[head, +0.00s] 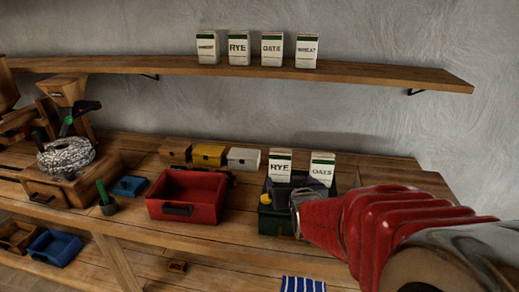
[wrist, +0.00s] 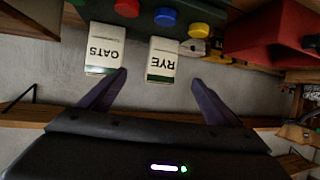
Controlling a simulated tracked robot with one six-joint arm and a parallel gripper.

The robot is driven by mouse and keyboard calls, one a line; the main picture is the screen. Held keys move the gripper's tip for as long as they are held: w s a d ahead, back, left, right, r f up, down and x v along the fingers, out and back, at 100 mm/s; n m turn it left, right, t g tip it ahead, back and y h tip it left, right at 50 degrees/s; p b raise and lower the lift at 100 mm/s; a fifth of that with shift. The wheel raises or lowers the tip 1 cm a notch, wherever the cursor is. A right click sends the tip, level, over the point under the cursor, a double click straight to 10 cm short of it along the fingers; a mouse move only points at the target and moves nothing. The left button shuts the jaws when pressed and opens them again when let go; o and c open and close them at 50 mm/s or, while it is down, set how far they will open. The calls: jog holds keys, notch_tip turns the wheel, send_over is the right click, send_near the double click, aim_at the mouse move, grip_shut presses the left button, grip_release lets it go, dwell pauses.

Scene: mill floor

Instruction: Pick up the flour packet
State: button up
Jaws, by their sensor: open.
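Two white flour packets with green bands, RYE (head: 279,165) and OATS (head: 321,168), stand upright at the dark green crate (head: 275,223) on the bench. I cannot tell whether they are in it or behind it. My gripper (head: 298,192) is just in front of them and hides part of the crate. In the wrist view, which is upside down, the RYE packet (wrist: 161,60) shows between the open fingers of my gripper (wrist: 160,77). The OATS packet (wrist: 104,48) lies beyond the left finger. The fingers look empty.
Several labelled packets stand on the wall shelf (head: 240,67) above. A red bin (head: 186,194) stands left of the crate, with small yellow (head: 208,155) and white (head: 243,158) boxes behind. Coloured round knobs, one blue (wrist: 165,16), show close to the packets.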

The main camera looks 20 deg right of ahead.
aim_at(321, 170)
jog(key=d+f+m+t+h, duration=0.1)
jog(key=d+h, duration=0.3)
jog(key=d, duration=0.8)
jog(key=shift+d+m+t+h, duration=0.3)
jog(key=shift+m+t, duration=0.3)
jog(key=shift+t, duration=0.3)
jog(key=shift+w, duration=0.1)
